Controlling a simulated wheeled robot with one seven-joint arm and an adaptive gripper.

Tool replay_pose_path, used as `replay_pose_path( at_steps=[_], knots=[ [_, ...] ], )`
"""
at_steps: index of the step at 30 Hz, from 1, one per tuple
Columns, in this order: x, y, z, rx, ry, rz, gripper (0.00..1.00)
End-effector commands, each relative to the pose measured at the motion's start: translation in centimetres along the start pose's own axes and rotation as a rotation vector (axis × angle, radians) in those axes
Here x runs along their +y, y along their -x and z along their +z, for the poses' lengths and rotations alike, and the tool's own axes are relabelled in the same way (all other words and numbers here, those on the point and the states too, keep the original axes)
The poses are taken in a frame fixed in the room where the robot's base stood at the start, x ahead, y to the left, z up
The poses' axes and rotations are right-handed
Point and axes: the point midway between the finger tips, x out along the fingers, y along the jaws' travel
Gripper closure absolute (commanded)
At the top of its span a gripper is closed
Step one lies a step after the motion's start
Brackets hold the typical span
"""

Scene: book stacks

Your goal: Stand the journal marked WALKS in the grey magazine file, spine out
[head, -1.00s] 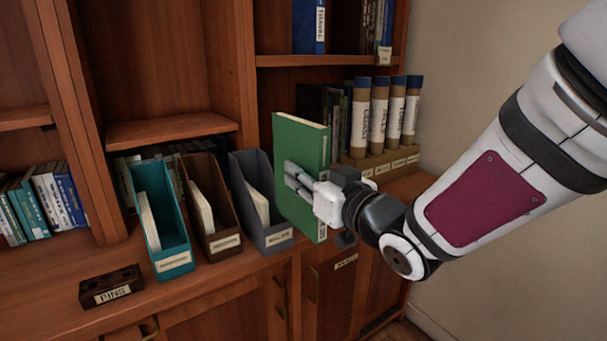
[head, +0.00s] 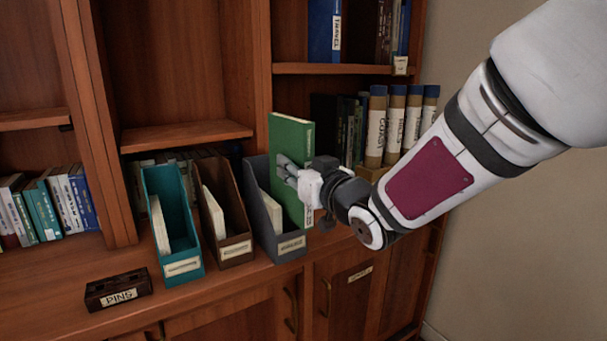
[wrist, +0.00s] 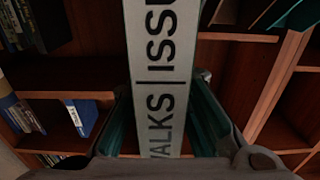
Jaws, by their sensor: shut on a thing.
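My gripper (head: 288,172) is shut on the green journal (head: 291,135) and holds it upright. In the wrist view the journal's pale spine label (wrist: 160,70) reads part of WALKS and ISSU, and the spine faces my gripper. The grey magazine file (head: 279,246) stands on the counter, right of the brown file, with pale papers inside along its left side. In the head view the journal overlaps the file's right side, its spine's lower end near the file's right edge. I cannot tell whether its lower part is inside or beside the file.
A brown file (head: 236,250) and a teal file (head: 183,267) stand left of the grey one. A PINS box (head: 118,290) sits at the counter's front left. Labelled tubes (head: 394,125) stand to the right. An empty shelf board (head: 185,136) is behind.

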Motion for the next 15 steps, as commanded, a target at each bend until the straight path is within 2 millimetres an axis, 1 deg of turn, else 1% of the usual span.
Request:
replay_pose_path(
  at_steps=[1,15],
  knots=[
    [0.0,-0.5,0.0,0.005,0.001,-0.001,1.0],
    [-0.1,-4.6,0.3,0.005,-0.001,-0.002,1.0]
  ],
)
